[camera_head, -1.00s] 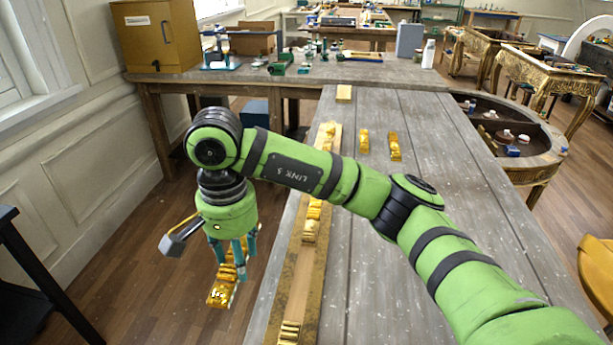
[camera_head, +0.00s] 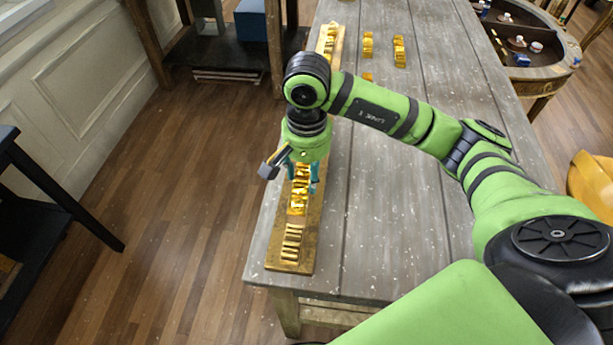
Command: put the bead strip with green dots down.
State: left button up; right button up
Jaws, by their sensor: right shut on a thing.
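My right gripper (camera_head: 302,187) points down over the near part of a long, narrow board (camera_head: 312,222) on the grey table. It is shut on a gold ornamental strip (camera_head: 297,206), seen just below the fingers. I take this as the bead strip; its green dots cannot be made out. The held strip appears over or on the board, and I cannot tell whether it touches. A ribbed gold piece (camera_head: 291,243) lies on the board's near end. The left gripper is not in view.
Gold pieces (camera_head: 368,45) and (camera_head: 399,51) lie on the table (camera_head: 430,100) beyond my arm, and another (camera_head: 330,40) is on the board's far end. A round-ended table with small items (camera_head: 517,60) stands at right. A dark stand (camera_head: 50,185) is at left.

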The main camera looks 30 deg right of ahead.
aim_at(306, 174)
notch_tip(306, 174, down, 3)
jog(key=shift+f+p, duration=0.2)
jog(key=shift+p, duration=0.4)
jog(key=shift+f, duration=0.2)
jog(key=o, duration=1.2)
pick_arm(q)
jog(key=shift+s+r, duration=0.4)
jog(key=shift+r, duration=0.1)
pick_arm(e)
jog(key=shift+o, duration=0.2)
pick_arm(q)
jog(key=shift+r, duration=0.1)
pick_arm(e)
jog(key=shift+r, duration=0.1)
